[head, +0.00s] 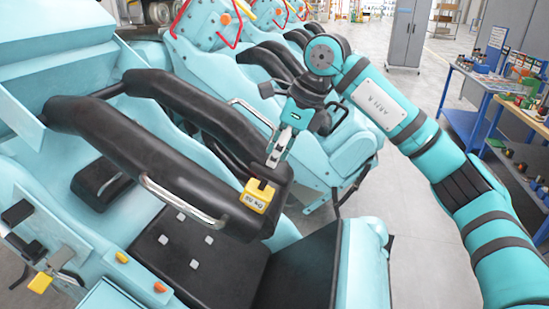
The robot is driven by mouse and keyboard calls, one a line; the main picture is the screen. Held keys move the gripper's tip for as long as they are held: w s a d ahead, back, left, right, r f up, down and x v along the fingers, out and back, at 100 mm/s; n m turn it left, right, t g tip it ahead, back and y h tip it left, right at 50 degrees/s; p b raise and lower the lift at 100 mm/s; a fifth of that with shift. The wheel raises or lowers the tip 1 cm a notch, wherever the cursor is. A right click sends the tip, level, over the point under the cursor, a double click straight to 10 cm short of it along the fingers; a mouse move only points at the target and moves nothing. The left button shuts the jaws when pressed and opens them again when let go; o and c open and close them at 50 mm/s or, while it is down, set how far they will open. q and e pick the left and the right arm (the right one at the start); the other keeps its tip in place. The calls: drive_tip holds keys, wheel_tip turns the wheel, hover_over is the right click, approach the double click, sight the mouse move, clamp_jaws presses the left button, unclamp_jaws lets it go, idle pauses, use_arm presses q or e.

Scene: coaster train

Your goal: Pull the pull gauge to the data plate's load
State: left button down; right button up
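A yellow block with a pale lettered face (257,196), which looks like the pull gauge, sits at the near end of a black padded restraint bar (170,170). Its lettering is too small to read for sure. My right gripper (273,158) points down just above and slightly right of the block. A small gap seems to lie between fingertips and block; I cannot tell whether they touch. The fingers are close together, but whether they are shut is unclear. I cannot pick out the data plate. My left gripper is not in view.
A metal grab handle (180,202) runs along the restraint's near side, above a black seat pad (200,260). More teal seats (335,150) stand behind. Blue workbenches (470,120) with small parts are at right. Grey floor (425,260) is open between.

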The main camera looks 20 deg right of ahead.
drive_tip(key=shift+o, duration=1)
drive_tip(key=shift+s+d+f, duration=0.1)
drive_tip(key=shift+s+f, duration=0.1)
drive_tip(key=shift+s, duration=0.05)
drive_tip(key=shift+w, duration=0.1)
drive_tip(key=shift+r, duration=0.1)
drive_tip(key=v, duration=1.2)
